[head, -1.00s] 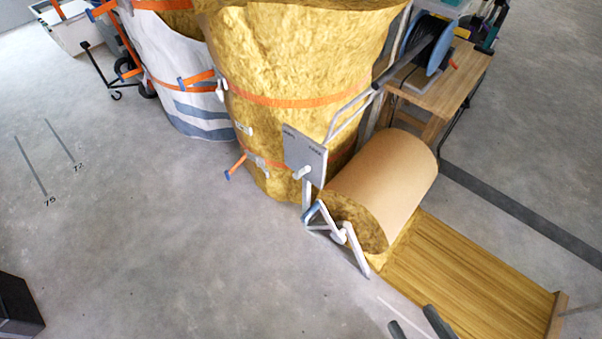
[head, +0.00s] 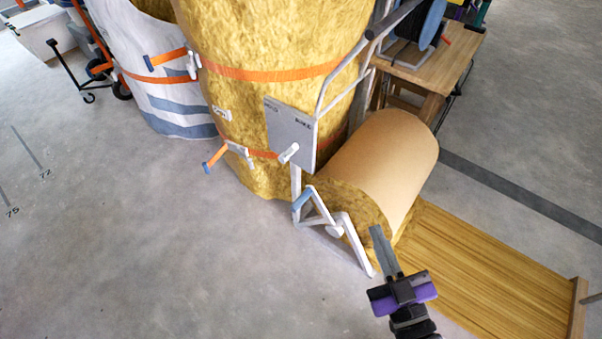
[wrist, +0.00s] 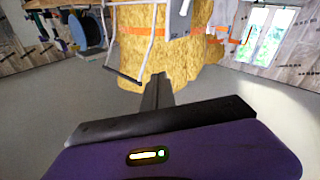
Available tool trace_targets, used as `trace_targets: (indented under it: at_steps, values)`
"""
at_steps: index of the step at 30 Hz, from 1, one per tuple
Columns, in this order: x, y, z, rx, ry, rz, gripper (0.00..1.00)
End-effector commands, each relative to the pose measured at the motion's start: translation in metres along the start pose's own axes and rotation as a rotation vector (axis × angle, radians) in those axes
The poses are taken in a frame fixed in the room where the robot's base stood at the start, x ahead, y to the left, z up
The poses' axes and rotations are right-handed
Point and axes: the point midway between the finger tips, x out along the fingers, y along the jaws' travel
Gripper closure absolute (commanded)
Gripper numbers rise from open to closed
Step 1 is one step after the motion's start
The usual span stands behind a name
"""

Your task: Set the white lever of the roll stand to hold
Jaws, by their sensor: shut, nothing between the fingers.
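The white lever (head: 289,153) is a short white handle at the lower part of a grey plate (head: 290,130) on the roll stand. The plate has small dark lettering at its upper left and upper right, too small to read surely. The lever's grip points down and to the left. The stand's white legs (head: 328,226) stand in front of the brown-covered roll (head: 378,165). My gripper (head: 380,233) is shut and empty, right of and below the lever, apart from it. It also shows in the wrist view (wrist: 160,78), where I cannot make out the lever.
Yellow insulation rolls (head: 255,95) with orange straps stand behind the plate. A strap handle (head: 213,158) sticks out left of the lever. A wooden bench (head: 425,75) with a blue reel is at the back right.

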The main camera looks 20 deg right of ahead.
Motion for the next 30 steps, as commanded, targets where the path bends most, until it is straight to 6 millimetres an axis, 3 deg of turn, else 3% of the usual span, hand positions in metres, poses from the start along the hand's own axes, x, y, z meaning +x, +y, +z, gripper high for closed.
trace_targets:
  at_steps: [1, 6, 21, 26, 30]
  values:
    - [0.013, -0.003, 0.024, -0.034, 0.027, 0.011, 1.0]
    - [0.055, -0.005, 0.067, -0.164, 0.111, 0.037, 1.0]
    - [0.18, -0.013, 0.164, -0.647, 0.371, 0.077, 1.0]
    - [0.206, -0.028, 0.183, -0.827, 0.465, 0.056, 1.0]
    - [0.2, -0.052, 0.199, -0.946, 0.523, 0.013, 1.0]
